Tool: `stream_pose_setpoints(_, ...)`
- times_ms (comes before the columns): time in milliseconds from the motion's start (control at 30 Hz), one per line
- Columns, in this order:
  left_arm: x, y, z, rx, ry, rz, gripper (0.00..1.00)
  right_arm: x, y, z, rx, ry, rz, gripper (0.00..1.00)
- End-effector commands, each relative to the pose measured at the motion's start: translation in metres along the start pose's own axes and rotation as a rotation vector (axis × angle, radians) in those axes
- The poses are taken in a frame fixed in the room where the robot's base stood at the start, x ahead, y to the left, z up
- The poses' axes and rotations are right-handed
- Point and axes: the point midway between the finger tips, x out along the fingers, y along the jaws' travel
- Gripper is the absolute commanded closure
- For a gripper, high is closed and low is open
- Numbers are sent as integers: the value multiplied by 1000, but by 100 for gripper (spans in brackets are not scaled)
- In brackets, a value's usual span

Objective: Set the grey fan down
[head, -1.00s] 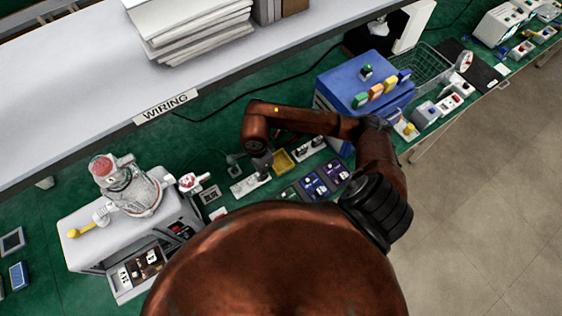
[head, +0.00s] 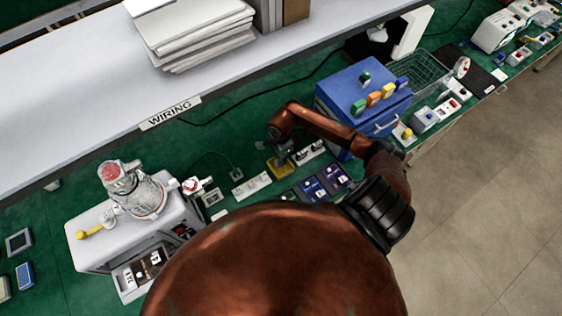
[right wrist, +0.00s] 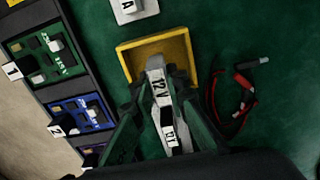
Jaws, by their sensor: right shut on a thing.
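My right gripper (head: 281,156) reaches down over a small yellow tray (head: 272,172). In the right wrist view the gripper (right wrist: 160,88) is shut on a slim grey-white piece, the grey fan (right wrist: 156,68), with a "12 V" label. Its fan shape does not show clearly from this angle. Its far end lies over the inside of the yellow tray (right wrist: 152,42); whether it touches the tray floor I cannot tell. In the head view the fan is too small and covered to make out. My left gripper is out of view.
A white strip (head: 251,186) lies left of the tray. Dark panels with blue modules (head: 322,181) stand in front, and a blue cabinet (head: 345,92) to the right. A red and black lead (right wrist: 240,98) lies beside the tray.

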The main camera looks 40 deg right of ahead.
Motion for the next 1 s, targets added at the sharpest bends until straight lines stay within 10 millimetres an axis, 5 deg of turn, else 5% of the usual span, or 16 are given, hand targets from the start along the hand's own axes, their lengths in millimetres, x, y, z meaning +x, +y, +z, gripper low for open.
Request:
stream_pose_setpoints(200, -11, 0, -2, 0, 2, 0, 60, 25, 1, 2, 0, -3, 1, 100)
stream_pose_setpoints(633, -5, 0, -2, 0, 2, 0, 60, 33, 1, 2, -2, 0, 0, 100)
stream_pose_setpoints(667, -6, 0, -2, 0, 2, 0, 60, 32, 1, 2, -2, 0, 0, 84)
stream_pose_setpoints(1000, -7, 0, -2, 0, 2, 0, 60, 31, 1, 2, -1, 0, 0, 69)
